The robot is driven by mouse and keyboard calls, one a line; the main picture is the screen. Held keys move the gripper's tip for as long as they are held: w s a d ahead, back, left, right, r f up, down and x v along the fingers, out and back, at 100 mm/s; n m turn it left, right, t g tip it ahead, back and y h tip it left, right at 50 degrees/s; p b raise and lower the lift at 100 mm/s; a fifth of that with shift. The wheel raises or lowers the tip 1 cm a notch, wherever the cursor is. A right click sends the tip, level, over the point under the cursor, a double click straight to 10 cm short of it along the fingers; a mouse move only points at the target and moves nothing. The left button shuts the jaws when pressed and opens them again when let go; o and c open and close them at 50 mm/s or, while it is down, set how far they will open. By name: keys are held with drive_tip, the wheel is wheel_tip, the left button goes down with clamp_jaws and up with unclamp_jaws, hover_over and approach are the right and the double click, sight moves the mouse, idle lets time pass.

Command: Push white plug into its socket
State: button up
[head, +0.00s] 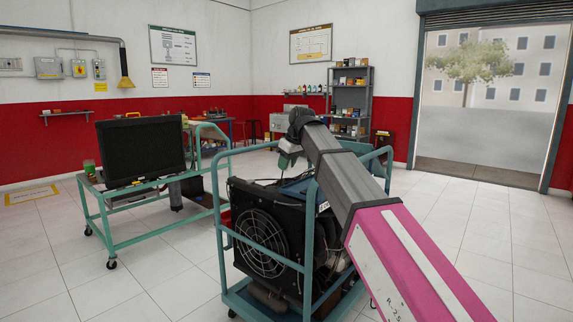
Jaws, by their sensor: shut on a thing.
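My arm reaches from the lower right over the engine trainer (262,244), a black radiator and engine in a teal wheeled frame. My gripper (287,161) points down over the back of this trainer, above the engine's top. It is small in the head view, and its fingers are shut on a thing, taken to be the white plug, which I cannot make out. The socket cannot be made out either; my arm and the radiator cover part of the engine. Whether plug and socket touch cannot be told.
A second teal wheeled trainer with a black panel (140,150) stands to the left. The teal frame's rails (220,185) rise around the engine near my arm. A grey shelf (350,100) stands at the back wall. Tiled floor is clear to the right and front left.

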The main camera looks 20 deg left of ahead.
hover_over(305, 191)
drive_tip(key=f, duration=0.2)
drive_tip(key=d+f, duration=0.1)
drive_tip(key=f, duration=0.1)
drive_tip(key=shift+f, duration=0.1)
drive_tip(key=shift+f, duration=2.75)
drive_tip(key=shift+f, duration=0.55)
drive_tip(key=o, duration=1)
drive_tip(key=v, duration=1)
drive_tip(key=shift+d+r, duration=0.15)
drive_tip(key=shift+r, duration=0.15)
